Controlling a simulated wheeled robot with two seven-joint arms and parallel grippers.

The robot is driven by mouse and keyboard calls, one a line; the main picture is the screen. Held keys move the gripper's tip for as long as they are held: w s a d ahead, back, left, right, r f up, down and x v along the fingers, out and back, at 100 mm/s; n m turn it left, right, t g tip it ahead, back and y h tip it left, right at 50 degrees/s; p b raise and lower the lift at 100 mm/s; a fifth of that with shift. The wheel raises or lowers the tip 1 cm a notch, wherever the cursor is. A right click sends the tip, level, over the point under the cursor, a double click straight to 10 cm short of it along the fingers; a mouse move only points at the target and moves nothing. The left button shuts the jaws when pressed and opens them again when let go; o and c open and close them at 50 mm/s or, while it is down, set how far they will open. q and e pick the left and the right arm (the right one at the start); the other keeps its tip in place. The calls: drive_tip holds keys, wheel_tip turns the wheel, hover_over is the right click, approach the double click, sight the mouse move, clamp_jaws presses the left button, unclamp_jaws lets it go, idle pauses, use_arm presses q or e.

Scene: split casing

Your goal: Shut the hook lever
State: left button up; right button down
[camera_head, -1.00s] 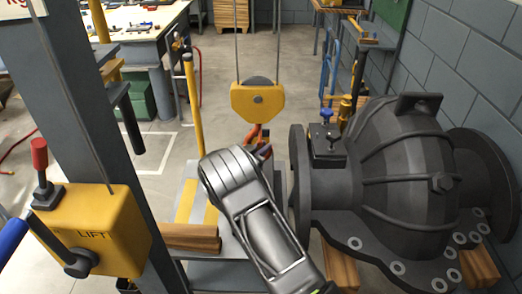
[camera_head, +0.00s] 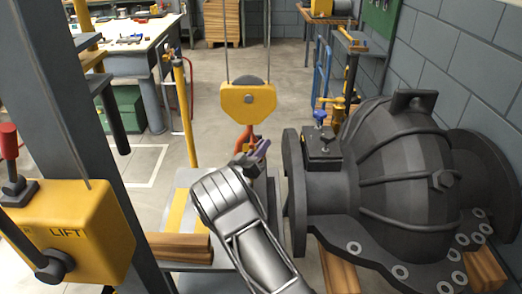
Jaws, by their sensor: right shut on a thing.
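The orange hook (camera_head: 242,138) hangs under a yellow hook block (camera_head: 248,101) on two cables, left of the dark casing (camera_head: 400,165). My right gripper (camera_head: 258,152) is at the hook's lower right side, at the end of my grey arm. It is shut on a small purple-grey piece (camera_head: 263,146), which seems to be the hook lever. The fingers are small and partly hidden by my own wrist, so the lever's exact position is hard to tell. My left gripper is out of view.
A yellow LIFT box (camera_head: 72,235) with a red-knobbed lever stands at left beside a grey post (camera_head: 75,120). A small dark block with a blue knob (camera_head: 320,138) sits on the casing. Open floor lies behind the hook.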

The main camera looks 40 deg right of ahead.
idle(0.4)
drive_tip(key=c, duration=1.7)
unclamp_jaws()
drive_tip(key=shift+c, duration=0.2)
drive_tip(key=v, duration=0.7)
drive_tip(key=shift+s+a+b, duration=0.15)
drive_tip(key=shift+a+b, duration=0.2)
drive_tip(key=shift+b, duration=0.1)
drive_tip(key=shift+f, duration=0.1)
